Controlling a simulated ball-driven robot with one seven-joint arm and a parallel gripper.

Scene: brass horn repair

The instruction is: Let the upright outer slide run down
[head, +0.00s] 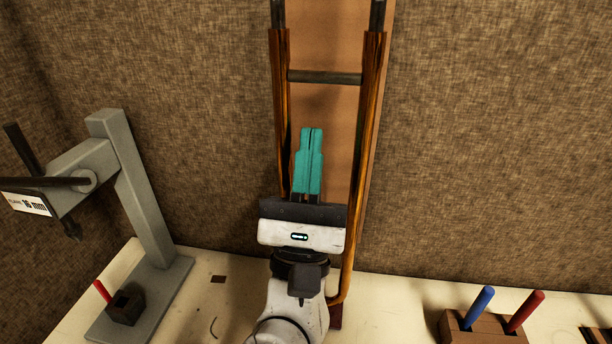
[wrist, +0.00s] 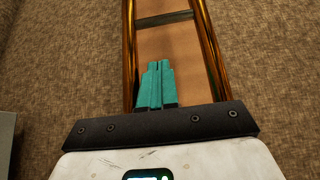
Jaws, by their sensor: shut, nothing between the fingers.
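The upright outer slide (head: 369,130) is a pair of brass tubes joined by a dark cross brace (head: 325,77). It stands against a tan backing board (head: 335,120). Dark grey inner tubes (head: 377,15) show above the brass. The slide's lower bend shows at the bench, partly hidden by my arm. My gripper (head: 312,132) has teal fingers, shut and empty, between the two tubes and below the brace. In the wrist view the brass tubes (wrist: 211,50) run on both sides of the fingers (wrist: 158,66), and the brace (wrist: 164,18) lies beyond the fingertips. I see no contact with the brace.
A grey stand (head: 135,180) with a label partly reading "16 mm" stands at left, a small dark block (head: 125,308) with a red pin on its base. A wooden holder (head: 485,328) with blue and red handles sits at lower right. Brown fabric walls close the back.

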